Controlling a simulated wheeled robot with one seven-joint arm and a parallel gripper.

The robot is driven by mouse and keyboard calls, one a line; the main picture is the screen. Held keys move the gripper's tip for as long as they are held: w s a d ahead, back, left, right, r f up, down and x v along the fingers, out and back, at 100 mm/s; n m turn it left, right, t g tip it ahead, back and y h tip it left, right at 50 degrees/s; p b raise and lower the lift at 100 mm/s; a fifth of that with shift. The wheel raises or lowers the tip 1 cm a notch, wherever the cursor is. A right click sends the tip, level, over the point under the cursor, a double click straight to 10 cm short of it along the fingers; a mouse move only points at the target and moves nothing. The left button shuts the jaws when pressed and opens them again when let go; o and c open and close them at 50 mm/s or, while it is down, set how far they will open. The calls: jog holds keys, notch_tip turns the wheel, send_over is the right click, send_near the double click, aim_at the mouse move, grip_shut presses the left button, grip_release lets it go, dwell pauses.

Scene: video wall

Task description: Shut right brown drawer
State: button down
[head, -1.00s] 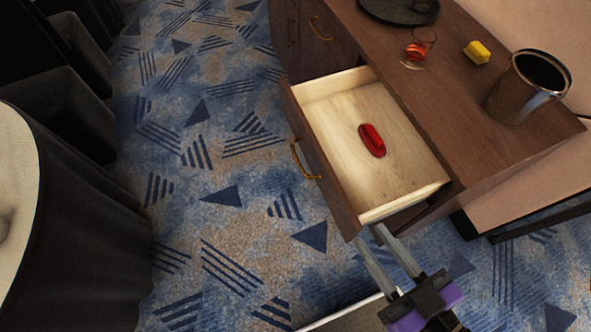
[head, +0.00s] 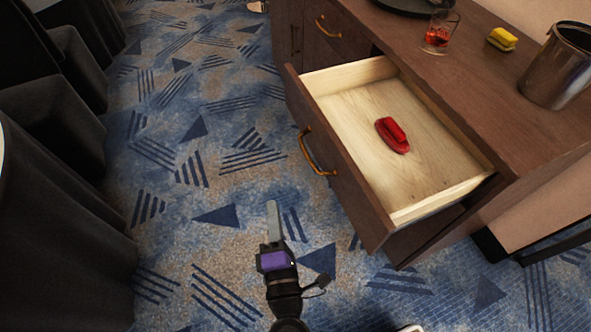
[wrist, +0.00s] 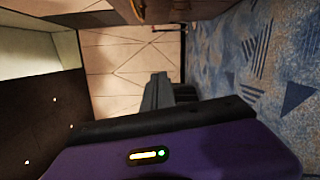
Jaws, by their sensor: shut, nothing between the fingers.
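The right brown drawer (head: 340,190) is pulled out of the brown cabinet, with a brass handle (head: 318,155) on its front. A red object (head: 392,136) lies on its pale wooden floor. My gripper (head: 272,208) is in front of the drawer, over the carpet, to the lower left of the handle and apart from it. Its fingers are shut and empty. In the wrist view the shut fingers (wrist: 158,90) point past the drawer's dark front, with part of a brass handle (wrist: 138,8) at the top edge.
On the cabinet top (head: 470,90) stand a glass with red content (head: 438,38), a yellow sponge (head: 502,39), a metal bucket (head: 556,68) and a dark tray (head: 410,5). Black-draped furniture (head: 60,200) is at the left. Patterned carpet between is clear.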

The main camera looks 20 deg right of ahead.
jog(key=w+d+r+h+p, duration=0.1)
jog(key=w+d+r, duration=0.2)
jog(key=w+d, duration=0.5)
jog(key=shift+w+d+h, duration=0.2)
jog(key=shift+d+h, duration=0.2)
jog(key=shift+d, duration=0.15)
jog(key=shift+d, duration=0.15)
